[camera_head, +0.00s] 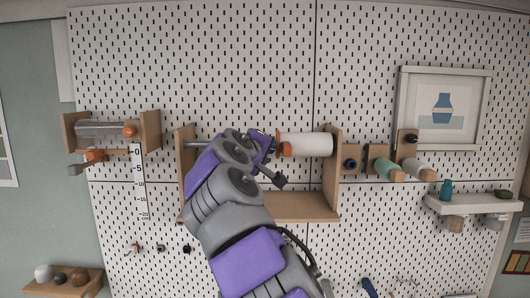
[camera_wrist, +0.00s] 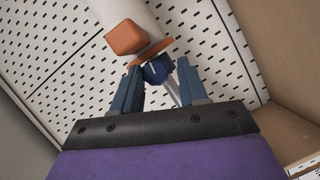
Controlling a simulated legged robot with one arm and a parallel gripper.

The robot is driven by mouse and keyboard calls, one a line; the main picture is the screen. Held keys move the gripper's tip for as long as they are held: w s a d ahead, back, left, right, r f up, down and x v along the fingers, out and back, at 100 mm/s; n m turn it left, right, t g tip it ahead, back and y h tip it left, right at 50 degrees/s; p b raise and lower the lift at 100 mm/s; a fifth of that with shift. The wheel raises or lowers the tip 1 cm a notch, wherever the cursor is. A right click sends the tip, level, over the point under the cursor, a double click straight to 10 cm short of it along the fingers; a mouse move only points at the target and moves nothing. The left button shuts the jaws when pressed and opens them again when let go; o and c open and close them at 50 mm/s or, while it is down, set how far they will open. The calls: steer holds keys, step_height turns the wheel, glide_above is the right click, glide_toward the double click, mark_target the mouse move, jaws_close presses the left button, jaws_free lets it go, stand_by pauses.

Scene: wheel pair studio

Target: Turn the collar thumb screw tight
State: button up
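In the wrist view a dark blue thumb screw (camera_wrist: 156,70) sits against an orange collar (camera_wrist: 150,52). A larger orange block joins the collar at the end of the white roll (camera_wrist: 140,12). A thin metal rod (camera_wrist: 172,90) runs from the collar between my fingers. My gripper (camera_wrist: 160,68) is open, with its two fingertips on either side of the screw and a small gap showing; contact is hard to judge. In the head view the white roll (camera_head: 308,144) and orange collar (camera_head: 286,150) show at the right of the wooden holder; my arm hides the screw.
The wooden holder's right side panel (camera_head: 333,170) and lower shelf (camera_head: 300,206) stand close to my arm. A second roll holder (camera_head: 150,130) and a scale strip (camera_head: 138,180) are at left. The pegboard above is clear.

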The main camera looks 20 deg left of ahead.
steer(key=shift+s+r, duration=0.1)
steer(key=shift+r, duration=0.05)
steer(key=s+a+r+b, duration=0.2)
steer(key=s, duration=1.4)
steer(key=shift+s+r, duration=0.2)
steer(key=shift+s, duration=0.15)
